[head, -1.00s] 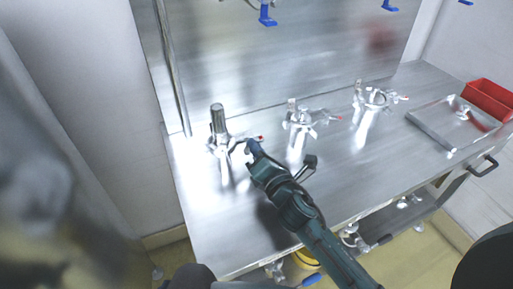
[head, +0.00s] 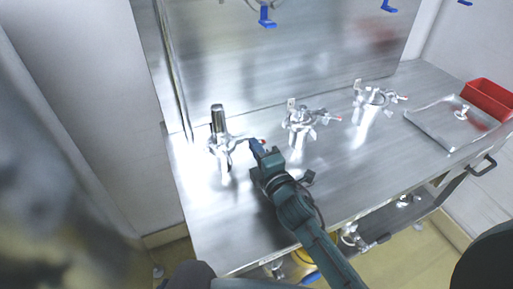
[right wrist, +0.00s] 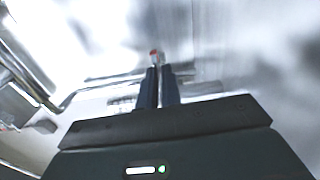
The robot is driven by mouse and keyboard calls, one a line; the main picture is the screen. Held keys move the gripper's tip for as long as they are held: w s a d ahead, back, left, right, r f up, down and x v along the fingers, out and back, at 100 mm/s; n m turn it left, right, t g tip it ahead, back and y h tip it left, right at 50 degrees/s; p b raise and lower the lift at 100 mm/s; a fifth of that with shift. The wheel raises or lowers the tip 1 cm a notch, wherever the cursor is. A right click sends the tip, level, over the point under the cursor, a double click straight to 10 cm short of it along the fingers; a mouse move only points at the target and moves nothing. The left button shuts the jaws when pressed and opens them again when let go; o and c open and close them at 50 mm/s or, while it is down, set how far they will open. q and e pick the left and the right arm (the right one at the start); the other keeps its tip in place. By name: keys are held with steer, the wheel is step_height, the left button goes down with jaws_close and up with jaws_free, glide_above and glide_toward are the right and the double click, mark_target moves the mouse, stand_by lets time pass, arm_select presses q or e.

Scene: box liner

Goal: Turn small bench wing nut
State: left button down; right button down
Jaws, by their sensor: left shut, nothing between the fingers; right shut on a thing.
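Three shiny metal clamp fittings stand on the steel bench: a left one (head: 220,145) with a tall upright cylinder, a middle one (head: 300,121), and a far right one (head: 371,98). Each has a red tip at its right side. My right gripper (head: 256,147) is at the right side of the left fitting, by its red tip (head: 262,141). In the right wrist view my right gripper (right wrist: 159,72) is shut on a slim piece, the wing nut, with the red tip (right wrist: 153,52) just beyond the fingers. The nut's wings are hidden or blurred. My left gripper is not in view.
The steel bench top (head: 340,185) is mostly clear in front of the fittings. A metal tray (head: 435,125) and a red bin (head: 490,98) are at the right end. A steel back panel (head: 280,60) rises behind, with blue hooks. A blurred grey shape fills the left edge.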

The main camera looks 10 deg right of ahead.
stand_by(0.4)
steer(key=c, duration=1.6)
jaws_free()
arm_select(q)
steer(key=shift+w+d+f+h+b, duration=0.1)
steer(key=shift+w+d+h+b, duration=0.25)
steer(key=shift+b, duration=0.65)
arm_select(e)
steer(key=s+d, duration=0.1)
steer(key=s, duration=0.7)
steer(key=s+d, duration=0.1)
steer(key=s, duration=0.4)
steer(key=shift+d, duration=0.3)
arm_select(q)
steer(key=shift+s+f, duration=0.1)
steer(key=shift+s, duration=0.2)
